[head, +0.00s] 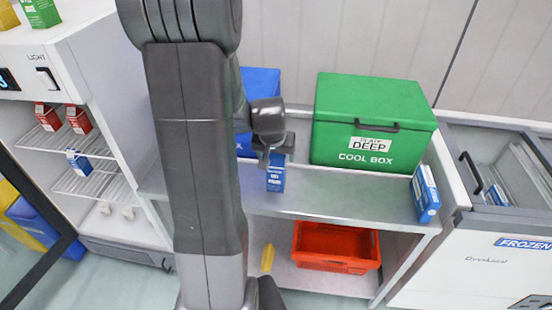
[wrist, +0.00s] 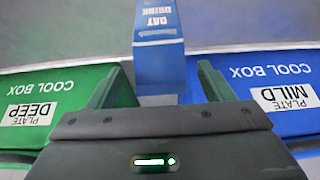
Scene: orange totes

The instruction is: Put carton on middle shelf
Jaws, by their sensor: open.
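A blue "OAT DRINK" carton (head: 276,178) stands on the steel counter, partly hidden by my gripper. My gripper (head: 270,158) is open above and behind it. In the wrist view the carton (wrist: 159,45) lies ahead, between the lines of the two parted fingers (wrist: 155,80); I see no contact. The open fridge at left has wire shelves: red cartons (head: 78,120) stand on the upper one. A blue-and-white carton (head: 79,162) stands on the middle shelf (head: 98,177). White items are on the lowest level.
A green cool box (head: 365,100) and a blue cool box (head: 262,83) stand at the counter's back. Another blue-and-white carton (head: 425,193) is at its right end. A red crate (head: 336,264) is below, and a chest freezer (head: 480,265) stands right. The counter between the cartons is clear.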

